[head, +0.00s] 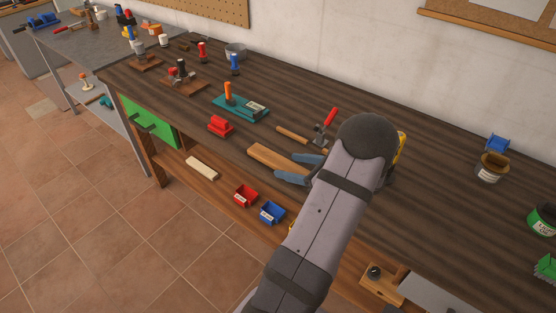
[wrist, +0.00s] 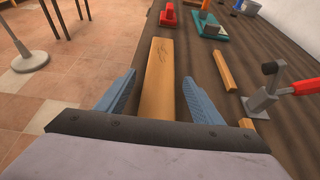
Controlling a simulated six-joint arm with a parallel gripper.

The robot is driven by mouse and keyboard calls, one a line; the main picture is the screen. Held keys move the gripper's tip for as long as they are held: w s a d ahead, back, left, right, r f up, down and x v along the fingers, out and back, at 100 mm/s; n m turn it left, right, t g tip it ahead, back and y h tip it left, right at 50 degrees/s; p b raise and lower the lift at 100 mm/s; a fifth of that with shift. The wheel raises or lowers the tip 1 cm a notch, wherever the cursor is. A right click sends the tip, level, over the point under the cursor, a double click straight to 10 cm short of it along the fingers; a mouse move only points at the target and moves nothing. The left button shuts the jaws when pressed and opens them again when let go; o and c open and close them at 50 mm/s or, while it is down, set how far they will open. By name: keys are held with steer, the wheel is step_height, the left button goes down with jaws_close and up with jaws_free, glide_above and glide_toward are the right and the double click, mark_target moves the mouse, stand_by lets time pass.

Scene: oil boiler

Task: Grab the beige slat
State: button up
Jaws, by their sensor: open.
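A tan wooden slat (head: 272,155) lies on the dark workbench near its front edge. In the wrist view the slat (wrist: 160,65) runs away from me between the two blue fingers. My gripper (head: 286,167) is open, with one finger on each side of the slat and a visible gap on both sides. I cannot tell how far the fingertips are above the bench. A paler, cream-beige slat (head: 201,167) lies on the lower shelf, apart from my gripper. The near end of the tan slat is hidden by my gripper body in the wrist view.
A thin wooden stick (wrist: 222,70) and a red-handled clamp (wrist: 270,92) are right of the gripper. A red block (head: 220,126) and a teal tool (head: 240,108) lie beyond the slat. Red (head: 245,195) and blue (head: 271,212) bins sit on the shelf below.

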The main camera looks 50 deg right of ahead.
steer(key=shift+w+f, duration=0.1)
steer(key=shift+w, duration=0.15)
steer(key=shift+c, duration=0.2)
steer(key=c, duration=1.2)
steer(key=shift+o, duration=0.2)
